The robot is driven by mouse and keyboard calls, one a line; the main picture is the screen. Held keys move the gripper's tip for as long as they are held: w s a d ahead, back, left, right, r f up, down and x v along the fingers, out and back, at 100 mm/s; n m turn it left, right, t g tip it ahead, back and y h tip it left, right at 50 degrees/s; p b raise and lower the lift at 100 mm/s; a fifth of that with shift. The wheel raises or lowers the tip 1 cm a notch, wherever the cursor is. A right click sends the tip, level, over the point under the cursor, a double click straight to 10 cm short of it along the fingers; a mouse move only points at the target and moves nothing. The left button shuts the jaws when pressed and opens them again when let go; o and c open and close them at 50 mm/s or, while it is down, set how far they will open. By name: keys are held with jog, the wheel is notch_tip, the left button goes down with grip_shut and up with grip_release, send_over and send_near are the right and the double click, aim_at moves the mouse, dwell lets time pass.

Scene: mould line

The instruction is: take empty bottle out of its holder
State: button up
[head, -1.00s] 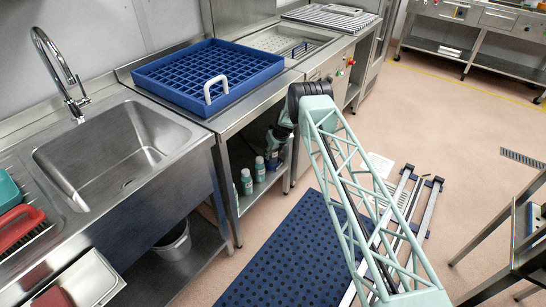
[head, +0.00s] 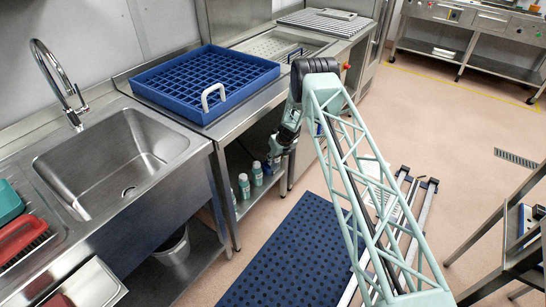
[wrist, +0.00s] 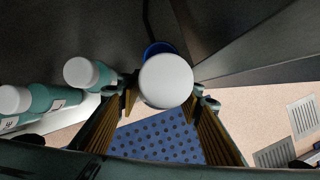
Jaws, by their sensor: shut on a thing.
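My gripper (wrist: 163,108) is shut on a bottle, whose round white cap (wrist: 166,82) shows between the fingers in the wrist view. The cap hides most of the bottle's body, so I cannot tell whether it is empty. In the head view my gripper (head: 279,152) is at the open front of the lower shelf, right of two teal bottles with white caps (head: 257,174) (head: 244,186). These bottles also show at the left of the wrist view (wrist: 92,75) (wrist: 38,98), beside a pale strip. I cannot tell whether the held bottle still touches its holder.
A blue round thing (wrist: 154,48) shows partly behind the held cap. The steel table (head: 226,128) is above the shelf and carries a blue rack (head: 190,97). A dark blue mat (head: 287,255) lies on the floor, with rails to its right. Open floor lies further right.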

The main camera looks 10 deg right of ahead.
jog(key=s+d+b, duration=0.3)
jog(key=s, duration=0.7)
jog(key=shift+s, duration=0.25)
dwell(0.7)
jog(key=shift+s+d+f, duration=0.1)
jog(key=shift+s+d, duration=0.05)
